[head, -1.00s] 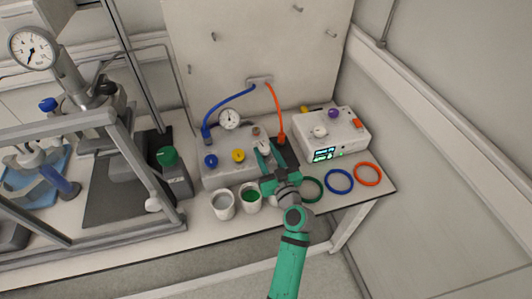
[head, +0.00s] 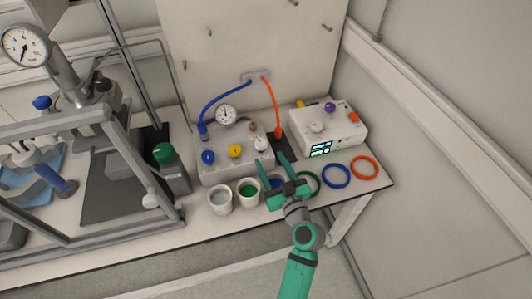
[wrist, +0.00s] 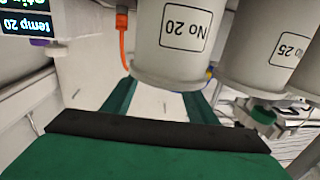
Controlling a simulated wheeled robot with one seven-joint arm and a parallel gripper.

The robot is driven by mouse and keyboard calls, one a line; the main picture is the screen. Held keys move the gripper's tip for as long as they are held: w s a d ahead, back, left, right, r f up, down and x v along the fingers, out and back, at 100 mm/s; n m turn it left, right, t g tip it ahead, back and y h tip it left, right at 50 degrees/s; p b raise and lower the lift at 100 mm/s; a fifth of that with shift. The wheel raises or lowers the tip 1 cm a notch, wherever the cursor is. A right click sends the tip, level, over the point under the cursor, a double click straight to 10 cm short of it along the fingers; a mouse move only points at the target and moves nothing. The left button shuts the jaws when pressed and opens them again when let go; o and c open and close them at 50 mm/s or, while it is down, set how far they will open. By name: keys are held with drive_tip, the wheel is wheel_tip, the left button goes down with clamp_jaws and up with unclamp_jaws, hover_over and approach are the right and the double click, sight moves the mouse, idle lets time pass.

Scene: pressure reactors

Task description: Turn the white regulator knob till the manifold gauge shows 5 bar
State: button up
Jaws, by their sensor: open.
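The white regulator knob (head: 261,144) is at the right front of the grey manifold block (head: 222,168). The manifold gauge (head: 226,114) stands at the block's back; its dial is too small to read in the head view. My gripper (head: 271,160) is open and empty, its two fingers pointing toward the block just in front of and below the knob. It appears apart from the knob. In the wrist view the fingers (wrist: 160,100) reach forward, with their tips hidden behind a white cup. The knob and gauge cannot be made out there.
White cups stand before the block, one with green liquid (head: 248,192); a blue one is partly behind my gripper. The wrist view shows cup No 20 (wrist: 182,40) close. A white device (head: 328,128), colored rings (head: 336,176) and a metal frame (head: 130,215) flank the area.

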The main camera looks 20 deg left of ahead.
drive_tip(key=shift+v, duration=1.9)
